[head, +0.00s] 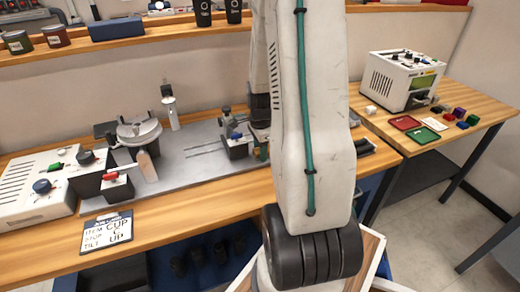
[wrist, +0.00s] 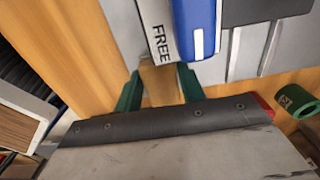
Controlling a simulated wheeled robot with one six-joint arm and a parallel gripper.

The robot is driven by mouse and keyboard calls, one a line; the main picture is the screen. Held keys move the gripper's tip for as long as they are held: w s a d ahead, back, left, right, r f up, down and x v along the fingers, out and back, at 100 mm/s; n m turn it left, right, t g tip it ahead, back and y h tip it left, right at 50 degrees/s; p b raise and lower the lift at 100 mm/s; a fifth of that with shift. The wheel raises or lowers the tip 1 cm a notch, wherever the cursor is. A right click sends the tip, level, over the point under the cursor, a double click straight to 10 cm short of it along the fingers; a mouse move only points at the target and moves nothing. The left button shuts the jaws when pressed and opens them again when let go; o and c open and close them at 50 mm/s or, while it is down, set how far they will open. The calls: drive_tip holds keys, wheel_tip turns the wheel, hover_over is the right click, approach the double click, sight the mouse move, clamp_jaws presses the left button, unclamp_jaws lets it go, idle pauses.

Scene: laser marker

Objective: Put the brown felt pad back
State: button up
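In the wrist view my gripper (wrist: 158,84) points at a wooden bench, with its two green fingers set apart. A brown, flat-looking patch (wrist: 160,82) fills the gap between them. It may be the brown felt pad, but I cannot tell whether the fingers grip it or it lies beyond them. Its far end meets a white and blue block (wrist: 196,28) marked FREE. In the head view my arm hides most of the gripper, and I cannot pick out the felt pad there.
In the head view the bench (head: 190,212) carries a grey plate with fixtures, a white control box (head: 35,185) and a sign (head: 107,232). A white machine (head: 400,78) and red and green trays stand at right. A green ring (wrist: 296,100) lies right of the fingers.

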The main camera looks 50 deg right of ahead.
drive_tip(key=shift+o, duration=1.1)
wheel_tip(320, 180, up, 12)
drive_tip(key=a+r+n, duration=0.5)
drive_tip(key=a, duration=0.3)
drive_tip(key=a+r+n, duration=0.4)
drive_tip(key=a+n, duration=0.1)
drive_tip(key=a, duration=0.2)
drive_tip(key=s+a+r+n+t, duration=0.1)
drive_tip(key=s+a+r+n, duration=0.3)
drive_tip(key=s+a+n, duration=0.9)
drive_tip(key=shift+a+r+n, duration=0.15)
drive_tip(key=shift+a+n, duration=0.55)
drive_tip(key=shift+a, duration=0.35)
